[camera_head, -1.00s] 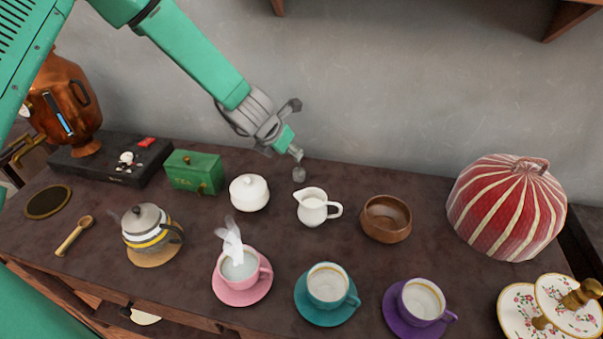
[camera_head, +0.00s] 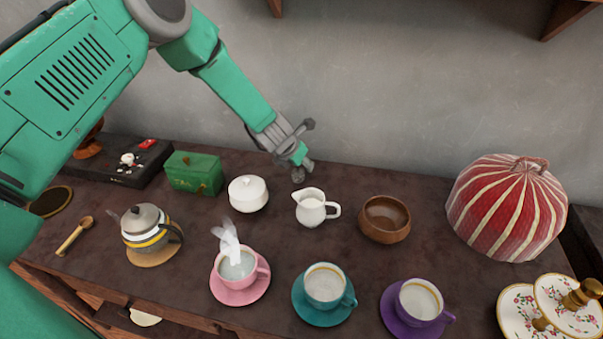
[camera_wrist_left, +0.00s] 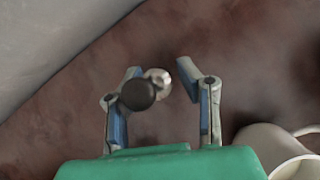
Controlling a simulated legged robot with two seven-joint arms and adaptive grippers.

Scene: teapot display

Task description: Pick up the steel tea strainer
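The steel tea strainer (camera_head: 298,175) is a small grey piece at the back of the dark counter, behind the white jug. In the left wrist view the strainer (camera_wrist_left: 158,80) shows as a shiny steel part with a dark round knob. My left gripper (camera_head: 305,163) is right at it, reaching down from the left. In the wrist view the left gripper (camera_wrist_left: 160,70) is open, with the strainer between its two fingers, closer to the left finger. I cannot tell whether that finger touches it. The right gripper is not in view.
The white jug (camera_head: 311,208) stands just in front, with the lidded white bowl (camera_head: 248,194) to its left and the wooden bowl (camera_head: 385,220) to its right. The grey wall (camera_head: 400,90) rises close behind. Cups on saucers line the front.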

